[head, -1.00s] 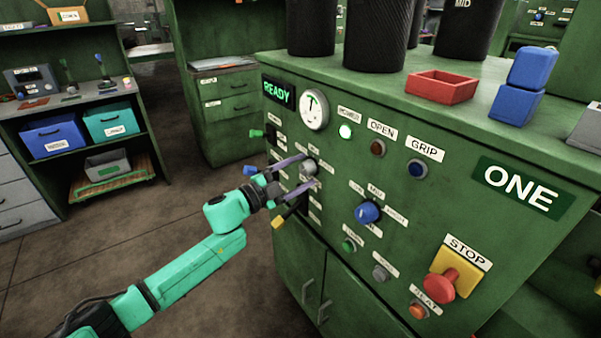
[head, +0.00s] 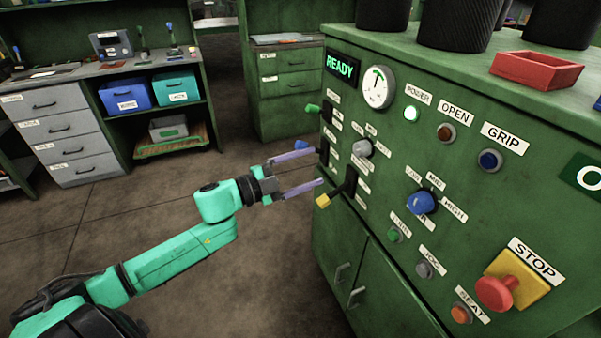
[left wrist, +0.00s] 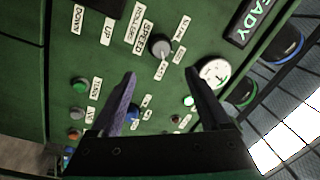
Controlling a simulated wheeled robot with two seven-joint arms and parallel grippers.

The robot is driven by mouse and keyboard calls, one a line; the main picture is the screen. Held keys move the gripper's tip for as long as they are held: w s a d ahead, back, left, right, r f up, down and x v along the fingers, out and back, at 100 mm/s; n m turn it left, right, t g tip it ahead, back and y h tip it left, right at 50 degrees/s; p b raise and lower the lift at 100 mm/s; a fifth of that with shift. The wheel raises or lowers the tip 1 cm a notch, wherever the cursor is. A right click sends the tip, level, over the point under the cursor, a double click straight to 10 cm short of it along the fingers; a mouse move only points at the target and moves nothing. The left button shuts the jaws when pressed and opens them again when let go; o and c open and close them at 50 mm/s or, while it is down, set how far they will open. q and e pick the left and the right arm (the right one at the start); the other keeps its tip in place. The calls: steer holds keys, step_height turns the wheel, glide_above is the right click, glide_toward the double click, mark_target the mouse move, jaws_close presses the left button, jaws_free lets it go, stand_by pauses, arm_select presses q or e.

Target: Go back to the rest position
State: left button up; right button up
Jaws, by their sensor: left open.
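My left gripper (head: 308,172) is open and empty in the head view. Its two purple-grey fingers point right toward the green machine panel (head: 380,150). The fingertips are apart from the grey knob (head: 358,148), which sits to their upper right. In the left wrist view the open fingers (left wrist: 165,95) frame the panel, with the grey knob (left wrist: 159,45) beyond them and a blue knob (left wrist: 143,115) between them. A lever with a yellow tip (head: 323,200) is just right of the lower finger. My right gripper is in neither view now.
The panel also bears a gauge (head: 378,87), a blue knob (head: 421,202) and a red stop button (head: 496,291). A red tray (head: 537,72) and black cylinders stand on top. A workbench with blue (head: 126,95) and teal bins is at the left. Open floor lies between.

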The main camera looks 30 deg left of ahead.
arm_select(q)
steer(key=shift+v, duration=0.95)
